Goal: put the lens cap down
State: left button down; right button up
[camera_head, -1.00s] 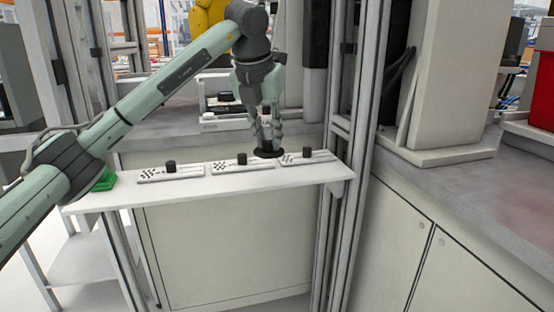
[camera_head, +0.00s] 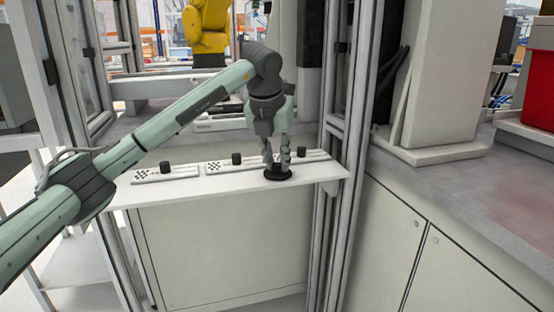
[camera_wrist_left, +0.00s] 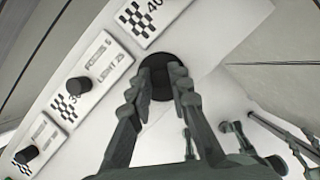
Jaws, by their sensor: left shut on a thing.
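The lens cap (camera_head: 277,173) is a black disc at the right part of the white shelf, in front of the row of plates. My left gripper (camera_head: 278,164) points down with its fingers shut on the cap. In the left wrist view, the cap (camera_wrist_left: 154,62) shows dark between and beyond the fingertips (camera_wrist_left: 160,82). The cap is at or just above the shelf surface; I cannot tell whether it touches. My right gripper is not in view.
The white shelf (camera_head: 225,192) bears flat plates with checker patterns and black knobs, including a left plate (camera_head: 183,174) and a middle plate (camera_wrist_left: 96,74). The right plate is partly behind my gripper. A metal post (camera_head: 345,150) stands at the shelf's right end. The shelf's front strip is clear.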

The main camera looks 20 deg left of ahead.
pick_arm(q)
jog(key=c, duration=1.4)
grip_release()
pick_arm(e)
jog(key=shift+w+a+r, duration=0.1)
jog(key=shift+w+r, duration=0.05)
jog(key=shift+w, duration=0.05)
pick_arm(q)
jog(key=shift+r, duration=0.4)
jog(key=v, duration=1.1)
jog(key=shift+s+r, duration=0.15)
jog(key=shift+r, duration=0.05)
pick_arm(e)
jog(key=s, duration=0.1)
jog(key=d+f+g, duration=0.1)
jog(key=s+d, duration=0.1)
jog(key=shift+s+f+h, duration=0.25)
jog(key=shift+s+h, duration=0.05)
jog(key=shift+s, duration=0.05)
